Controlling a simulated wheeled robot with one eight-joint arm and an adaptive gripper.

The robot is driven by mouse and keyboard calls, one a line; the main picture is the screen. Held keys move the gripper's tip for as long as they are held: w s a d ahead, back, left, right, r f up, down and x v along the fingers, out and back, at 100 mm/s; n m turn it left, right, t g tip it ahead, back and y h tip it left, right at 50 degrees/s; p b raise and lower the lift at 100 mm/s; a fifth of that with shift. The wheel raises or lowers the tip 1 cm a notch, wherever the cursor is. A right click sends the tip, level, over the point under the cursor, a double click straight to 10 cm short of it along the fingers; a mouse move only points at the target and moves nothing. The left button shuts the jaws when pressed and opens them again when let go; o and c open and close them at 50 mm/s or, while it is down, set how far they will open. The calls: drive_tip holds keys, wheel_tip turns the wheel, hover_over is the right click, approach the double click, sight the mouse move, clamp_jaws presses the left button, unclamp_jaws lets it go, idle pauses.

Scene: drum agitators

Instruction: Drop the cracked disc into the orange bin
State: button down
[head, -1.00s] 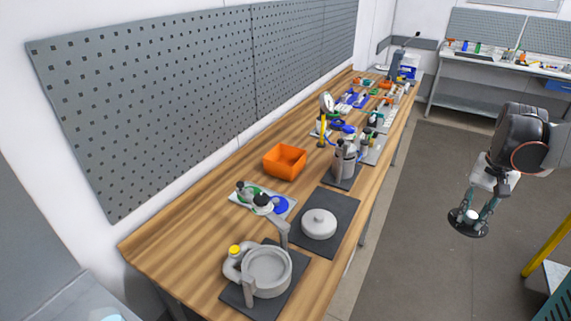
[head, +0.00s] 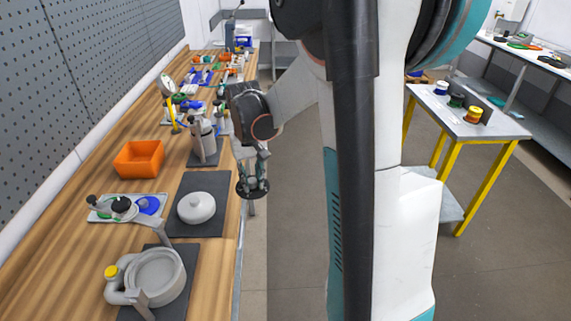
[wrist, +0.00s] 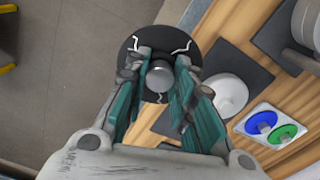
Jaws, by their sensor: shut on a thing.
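My gripper (head: 252,176) is shut on the cracked disc (head: 252,190), a black disc with a grey knob in its middle. In the wrist view the disc (wrist: 133,50) shows pale jagged crack lines near its rim, and the fingers of my gripper (wrist: 160,78) close on the knob. The disc hangs in the air near the front edge of the workbench, right of the white lidded pot. The orange bin (head: 139,158) stands on the workbench to the left, against the back half. I see no contents in it.
On the wooden workbench (head: 85,215) are a white round lid (head: 196,207) on a dark mat, a grey pot (head: 158,275) with a yellow cap, a tray (head: 103,214) with blue and green discs, and grey bottles (head: 203,140). A yellow-legged table (head: 440,110) stands to the right.

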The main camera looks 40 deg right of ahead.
drive_tip(key=w+a+f+n+b, duration=0.1)
drive_tip(key=a+f, duration=0.1)
drive_tip(key=a, duration=0.3)
drive_tip(key=w+a+f+n+b, duration=0.1)
drive_tip(key=a+f+n, duration=0.1)
drive_tip(key=a, duration=0.4)
drive_tip(key=w+a+f+n+b, duration=0.1)
drive_tip(key=a+f, duration=0.3)
drive_tip(key=a, duration=0.2)
drive_tip(key=shift+a+f+n, duration=0.1)
drive_tip(key=shift+f+n, duration=0.05)
drive_tip(key=shift+n, duration=0.15)
drive_tip(key=shift+a+p, duration=0.25)
drive_tip(key=shift+p, duration=0.3)
drive_tip(key=p, duration=0.2)
drive_tip(key=shift+s+r+p, duration=0.25)
drive_tip(key=shift+r+p, duration=0.1)
drive_tip(key=shift+r, duration=0.05)
drive_tip(key=shift+p, duration=0.4)
drive_tip(key=shift+s+r+p, duration=0.2)
drive_tip(key=shift+s+p, duration=0.2)
drive_tip(key=shift+p, duration=1.15)
